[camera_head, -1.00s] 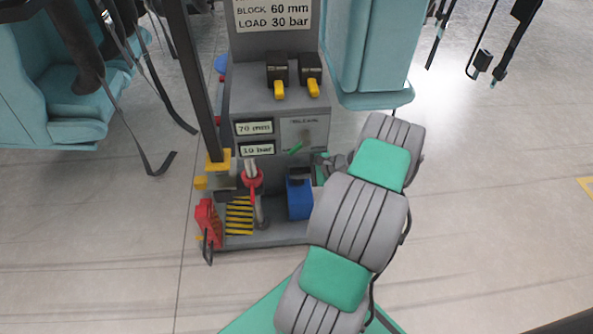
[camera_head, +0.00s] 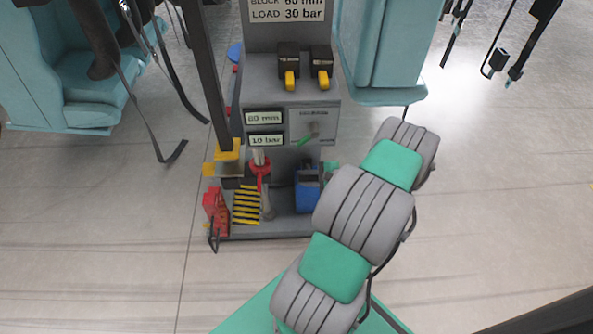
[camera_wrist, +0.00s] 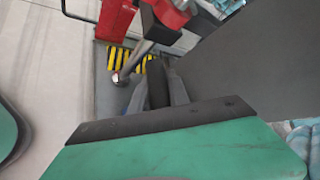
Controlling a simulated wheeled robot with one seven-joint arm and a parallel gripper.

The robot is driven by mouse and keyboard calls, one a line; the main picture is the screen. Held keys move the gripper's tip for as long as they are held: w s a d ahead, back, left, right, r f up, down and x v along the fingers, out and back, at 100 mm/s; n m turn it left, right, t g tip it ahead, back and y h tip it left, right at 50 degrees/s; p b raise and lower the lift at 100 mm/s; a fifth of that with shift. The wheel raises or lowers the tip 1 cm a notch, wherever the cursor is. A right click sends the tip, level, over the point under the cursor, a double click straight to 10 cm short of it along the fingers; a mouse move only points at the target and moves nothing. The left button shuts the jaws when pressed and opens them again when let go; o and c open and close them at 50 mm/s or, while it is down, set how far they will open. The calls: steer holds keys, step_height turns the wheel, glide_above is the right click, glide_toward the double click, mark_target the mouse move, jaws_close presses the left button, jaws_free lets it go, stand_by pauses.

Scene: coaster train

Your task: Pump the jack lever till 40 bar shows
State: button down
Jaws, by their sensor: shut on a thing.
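The grey jack stand (camera_head: 262,85) is left of my arm in the head view. Its upper display (camera_head: 263,118) looks like 80 mm, and its lower display (camera_head: 265,141) reads 10 bar. A red collar (camera_head: 259,170) sits around a metal post over the yellow-and-black striped plate (camera_head: 246,205). In the wrist view, the fingers of my gripper (camera_wrist: 157,80) are shut on a black bar, apparently the lever's handle (camera_wrist: 157,92). A metal rod (camera_wrist: 134,60) and red part (camera_wrist: 170,13) show beyond. In the head view my arm mostly hides the gripper.
A sign (camera_head: 287,10) above shows LOAD 30 bar. A blue box (camera_head: 307,197) and a red block (camera_head: 214,205) stand low. Teal seats (camera_head: 75,80) flank it; open floor lies right.

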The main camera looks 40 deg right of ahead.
steer(key=shift+s+a+f, duration=0.1)
steer(key=shift+s+f, duration=0.2)
steer(key=shift+f, duration=0.1)
steer(key=c, duration=1.5)
jaws_free()
steer(key=shift+o, duration=1.2)
steer(key=shift+a, duration=0.1)
steer(key=shift+r, duration=0.1)
steer(key=p+v, duration=0.2)
steer(key=v, duration=0.5)
steer(key=shift+s, duration=0.3)
steer(key=shift+r, duration=0.1)
